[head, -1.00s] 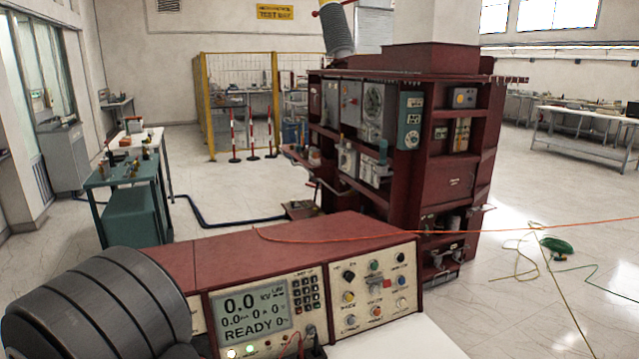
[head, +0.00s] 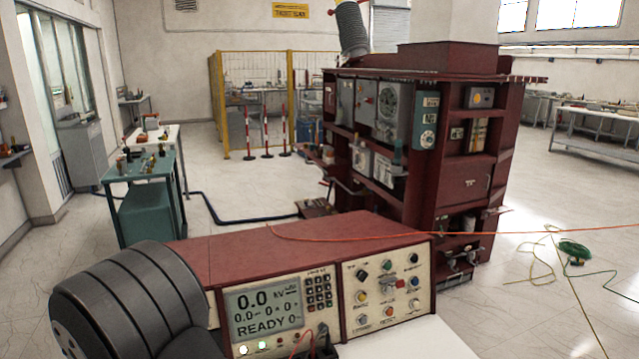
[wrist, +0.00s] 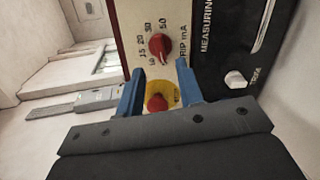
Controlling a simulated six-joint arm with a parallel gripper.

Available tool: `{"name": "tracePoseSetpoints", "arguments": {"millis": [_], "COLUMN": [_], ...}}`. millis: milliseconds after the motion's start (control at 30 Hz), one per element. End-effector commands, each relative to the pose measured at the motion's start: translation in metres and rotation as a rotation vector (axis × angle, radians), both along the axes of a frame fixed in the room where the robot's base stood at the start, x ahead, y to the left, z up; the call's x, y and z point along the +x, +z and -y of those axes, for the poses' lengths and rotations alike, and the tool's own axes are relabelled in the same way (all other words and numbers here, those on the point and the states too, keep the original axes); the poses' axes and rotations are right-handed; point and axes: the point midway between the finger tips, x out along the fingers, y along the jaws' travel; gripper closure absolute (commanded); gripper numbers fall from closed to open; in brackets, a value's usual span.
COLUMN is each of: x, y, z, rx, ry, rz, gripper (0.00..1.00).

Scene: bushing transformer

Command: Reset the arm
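My gripper (wrist: 158,88) shows in the wrist view with its two blue fingers apart and nothing held between them. Whether a finger touches the panel cannot be told. A red knob (wrist: 161,52) on a dial marked "TRIP mA" sits above the button. My gripper does not show in the head view.
A red test console (head: 300,240) with a "READY" screen (head: 263,309) stands in front. Behind it is a tall red transformer cabinet (head: 470,185). A teal cart (head: 150,212) stands left. An orange cable (head: 520,232) crosses to the right; a green cable coil (head: 574,250) lies on the floor.

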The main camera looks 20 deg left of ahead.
Motion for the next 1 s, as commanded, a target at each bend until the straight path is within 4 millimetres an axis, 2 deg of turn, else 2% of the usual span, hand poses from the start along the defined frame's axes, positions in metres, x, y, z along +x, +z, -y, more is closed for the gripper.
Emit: {"name": "tracePoseSetpoints", "arguments": {"millis": [33, 300, 1000], "x": [0.009, 0.048, 0.045], "y": [-0.003, -0.014, -0.011], "z": [-0.006, -0.038, -0.036], "rx": [-0.001, 0.006, 0.430], "ry": [-0.004, -0.004, -0.148], "rz": [-0.001, -0.006, -0.431], "gripper": [0.66, 0.66, 0.66]}}
